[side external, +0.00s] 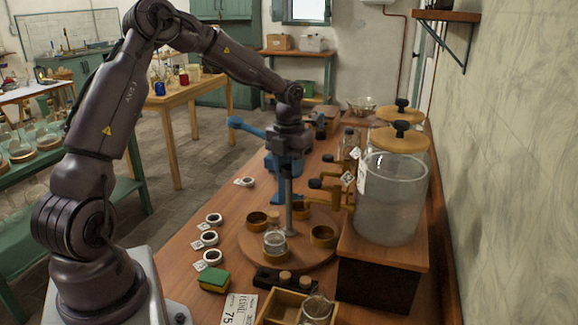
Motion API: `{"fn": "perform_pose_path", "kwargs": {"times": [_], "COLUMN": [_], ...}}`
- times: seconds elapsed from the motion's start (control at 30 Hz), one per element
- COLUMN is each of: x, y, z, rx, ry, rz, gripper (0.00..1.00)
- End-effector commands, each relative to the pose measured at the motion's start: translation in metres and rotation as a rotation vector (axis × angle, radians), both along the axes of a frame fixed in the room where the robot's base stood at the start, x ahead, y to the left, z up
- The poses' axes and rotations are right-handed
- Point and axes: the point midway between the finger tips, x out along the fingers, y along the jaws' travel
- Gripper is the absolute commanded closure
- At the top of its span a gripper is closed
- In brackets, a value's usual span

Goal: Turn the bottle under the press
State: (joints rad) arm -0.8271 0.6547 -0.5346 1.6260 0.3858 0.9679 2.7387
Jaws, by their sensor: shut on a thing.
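A small clear glass bottle (275,240) with a stopper stands upright at the front of a round wooden turntable (246,243), in one of its brass cups. Other brass cups, such as the right one (323,236), look empty. A grey metal post (290,210) rises from the middle of the turntable. My gripper (287,170) points down at the top of this post and is shut on it; the fingertips are small and dark here. The blue press (247,128), with its lever to the left, stands behind my gripper and is partly hidden by it.
A large glass jar (392,205) and brass taps (330,185) stand close on the right. White rings (208,238) with tags lie left of the turntable. A green-topped block (214,279), a dark stopper rack (270,277) and a wooden box (283,308) lie in front.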

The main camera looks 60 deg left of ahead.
Motion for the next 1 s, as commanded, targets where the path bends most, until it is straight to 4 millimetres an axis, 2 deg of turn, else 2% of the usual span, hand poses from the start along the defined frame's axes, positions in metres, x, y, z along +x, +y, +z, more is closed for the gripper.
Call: {"fn": "perform_pose_path", "kwargs": {"times": [1.0], "x": [0.0002], "y": [0.0006], "z": [0.0033], "rx": [0.002], "ry": [-0.002], "rz": [-0.463], "gripper": [1.0]}}
